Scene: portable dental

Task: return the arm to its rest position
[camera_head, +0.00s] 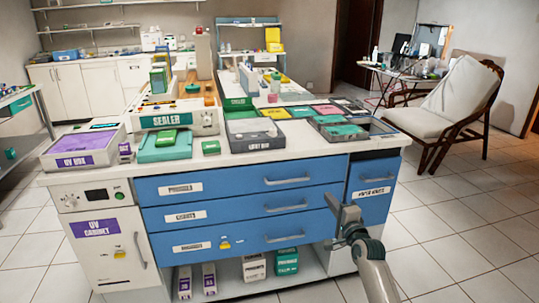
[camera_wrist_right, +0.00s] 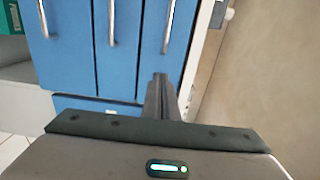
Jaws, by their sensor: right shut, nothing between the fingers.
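My right gripper (camera_head: 345,215) is in front of the blue drawer fronts at the right part of the cabinet, with its arm coming in from the lower right. It is shut and empty. In the right wrist view its closed fingers (camera_wrist_right: 160,95) point toward the blue drawers (camera_wrist_right: 90,50) and their metal handles. I cannot tell from these views how close the fingers are to the drawer fronts. My left gripper is not in view.
The white worktop (camera_head: 235,160) carries a sealer box (camera_head: 180,122), a UV box (camera_head: 75,162) and several coloured trays. The drawers (camera_head: 240,210) look shut. Boxes (camera_head: 285,262) stand on the low shelf. A cushioned chair (camera_head: 450,105) stands right; tiled floor (camera_head: 450,215) is clear there.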

